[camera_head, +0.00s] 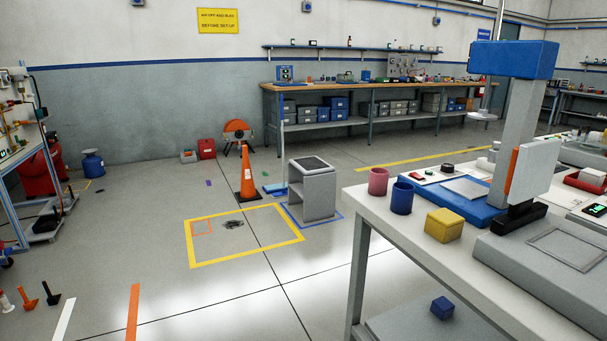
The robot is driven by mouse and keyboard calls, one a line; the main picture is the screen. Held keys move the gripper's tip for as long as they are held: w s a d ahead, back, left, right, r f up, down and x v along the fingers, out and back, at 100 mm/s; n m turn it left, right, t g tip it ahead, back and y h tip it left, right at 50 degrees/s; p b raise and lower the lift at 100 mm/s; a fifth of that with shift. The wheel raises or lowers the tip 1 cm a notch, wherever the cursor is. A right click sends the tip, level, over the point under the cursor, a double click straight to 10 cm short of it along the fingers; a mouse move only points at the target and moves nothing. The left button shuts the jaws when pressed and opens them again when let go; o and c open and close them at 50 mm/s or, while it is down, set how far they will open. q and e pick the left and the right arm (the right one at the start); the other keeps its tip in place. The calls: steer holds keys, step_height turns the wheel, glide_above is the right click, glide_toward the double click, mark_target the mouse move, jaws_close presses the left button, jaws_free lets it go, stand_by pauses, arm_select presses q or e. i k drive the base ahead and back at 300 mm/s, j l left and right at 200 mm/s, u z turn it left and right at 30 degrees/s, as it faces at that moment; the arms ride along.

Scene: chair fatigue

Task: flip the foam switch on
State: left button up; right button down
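A test machine with a blue head (513,59), a grey column (517,110) and a blue base (450,202) stands on the grey-white table (390,222) at the right. To the left of its column lies a pale panel with a small red part (417,176) and a black knob (447,168). I cannot tell which of these, if any, is the foam switch, or whether it is on or off; no label is readable. Neither of my grippers is in view.
A grey stool-like box (312,192) and an orange cone (247,178) stand on the floor. The floor left of the table is mostly free.

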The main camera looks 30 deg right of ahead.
mark_target(415, 175)
steer(key=i+j+z, duration=0.15)
steer(key=i+z, duration=0.3)
steer(key=i+j+z, duration=0.25)
steer(key=z, duration=0.2)
steer(key=i, duration=0.1)
